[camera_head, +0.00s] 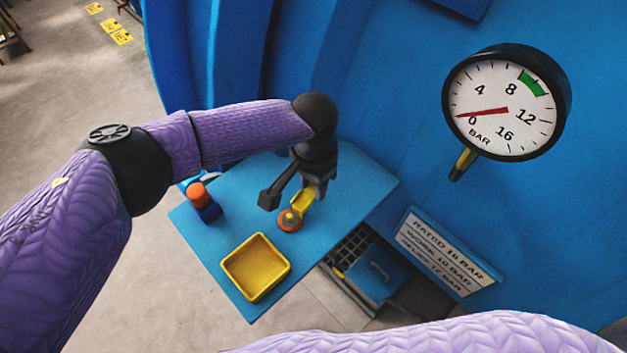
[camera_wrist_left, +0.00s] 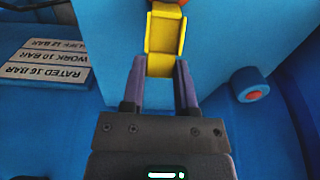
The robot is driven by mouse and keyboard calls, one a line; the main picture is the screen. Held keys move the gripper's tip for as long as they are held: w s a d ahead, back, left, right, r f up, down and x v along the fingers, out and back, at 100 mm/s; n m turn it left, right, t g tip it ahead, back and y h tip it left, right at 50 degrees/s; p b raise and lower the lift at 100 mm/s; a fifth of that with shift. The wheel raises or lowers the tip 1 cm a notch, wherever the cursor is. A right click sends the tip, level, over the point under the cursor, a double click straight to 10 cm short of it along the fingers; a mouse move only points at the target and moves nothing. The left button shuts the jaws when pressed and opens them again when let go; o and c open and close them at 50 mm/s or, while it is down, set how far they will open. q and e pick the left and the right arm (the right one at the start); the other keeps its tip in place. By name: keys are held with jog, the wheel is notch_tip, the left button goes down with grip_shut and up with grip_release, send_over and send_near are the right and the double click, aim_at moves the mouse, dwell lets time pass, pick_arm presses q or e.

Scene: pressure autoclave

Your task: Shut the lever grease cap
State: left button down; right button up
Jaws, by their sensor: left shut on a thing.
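The grease cap has a round orange base (camera_head: 289,222) with a small yellow nub, on the blue shelf. Its yellow lever flap (camera_head: 303,200) reaches from the base up to my left gripper (camera_head: 314,190). In the left wrist view the yellow flap (camera_wrist_left: 165,35) is a shallow channel, with the orange base partly cut off at the top edge. The fingers of my left gripper (camera_wrist_left: 160,68) sit either side of the flap's near end and are shut on it. The flap stands away from the base; its exact tilt is unclear. My right gripper is out of view.
The blue shelf (camera_head: 215,252) carries a yellow tray (camera_head: 256,268) at the front and a blue block with an orange top (camera_head: 203,203) at left. A pressure gauge (camera_head: 507,103) and a rating plate (camera_head: 447,250) are on the blue vessel at right. A dark grate lies below.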

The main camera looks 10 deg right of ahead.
aim_at(311, 191)
pick_arm(q)
jog(key=shift+s+a+r+p, duration=0.1)
jog(key=shift+r+p, duration=0.2)
jog(key=shift+p, duration=0.3)
jog(key=t+h+p, duration=0.1)
jog(key=p, duration=0.1)
jog(key=a+r+h+p, duration=0.1)
jog(key=p, duration=0.1)
jog(key=shift+s+t+p, duration=0.3)
jog(key=shift+t+p, duration=0.05)
jog(key=shift+t, duration=0.05)
jog(key=shift+s+a+t+h+p, duration=0.15)
jog(key=shift+t+h+p, duration=0.15)
jog(key=shift+h+p, duration=0.2)
jog(key=shift+s+a+t+h+p, duration=0.1)
jog(key=shift+t+h+p, duration=0.25)
jog(key=shift+h, duration=0.25)
jog(key=shift+s+a+r+t+h+p, duration=0.15)
jog(key=shift+a+t+h+p, duration=0.2)
jog(key=shift+t+h, duration=0.3)
jog(key=shift+c, duration=1.8)
grip_release()
